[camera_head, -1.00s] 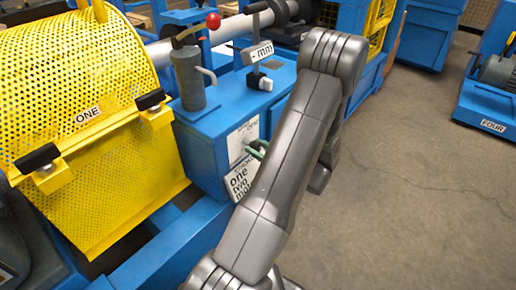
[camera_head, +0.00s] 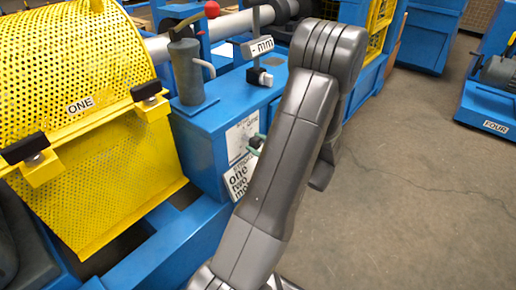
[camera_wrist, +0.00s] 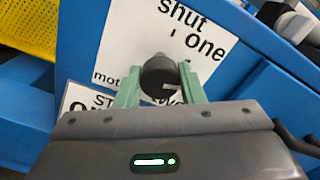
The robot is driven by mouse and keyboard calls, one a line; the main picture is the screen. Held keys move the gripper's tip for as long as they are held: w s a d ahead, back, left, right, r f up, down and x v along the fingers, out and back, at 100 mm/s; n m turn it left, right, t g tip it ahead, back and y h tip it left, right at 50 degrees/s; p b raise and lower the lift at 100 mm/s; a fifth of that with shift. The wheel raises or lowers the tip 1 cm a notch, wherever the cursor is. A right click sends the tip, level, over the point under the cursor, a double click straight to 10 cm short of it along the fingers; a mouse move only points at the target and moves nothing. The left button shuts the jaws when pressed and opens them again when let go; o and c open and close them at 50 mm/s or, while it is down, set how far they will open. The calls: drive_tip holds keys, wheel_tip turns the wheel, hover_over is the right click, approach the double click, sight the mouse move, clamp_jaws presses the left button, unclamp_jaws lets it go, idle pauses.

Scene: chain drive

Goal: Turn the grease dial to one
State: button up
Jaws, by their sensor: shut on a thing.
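The grease dial is a dark round knob (camera_wrist: 158,76) on a white label plate (camera_wrist: 125,45) fixed to the blue machine box. The plate reads "shut" above the knob and "one" to its upper right; lower lettering is partly hidden. In the head view the plate (camera_head: 236,140) shows beside my arm, which partly covers the dial area.
A second sign (camera_head: 238,180) with "one" and "two" sits below the plate. A yellow perforated guard (camera_head: 75,75) is left. Open floor (camera_head: 430,190) lies right.

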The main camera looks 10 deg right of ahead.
drive_tip(key=shift+n, duration=0.4)
drive_tip(key=o, duration=1)
drive_tip(key=p+v, duration=0.3)
drive_tip(key=v, duration=1.1)
drive_tip(key=shift+w, duration=0.1)
drive_tip(key=b+x, duration=0.3)
drive_tip(key=x, duration=0.9)
drive_tip(key=shift+w+a+f, duration=0.1)
drive_tip(key=shift+x, duration=0.8)
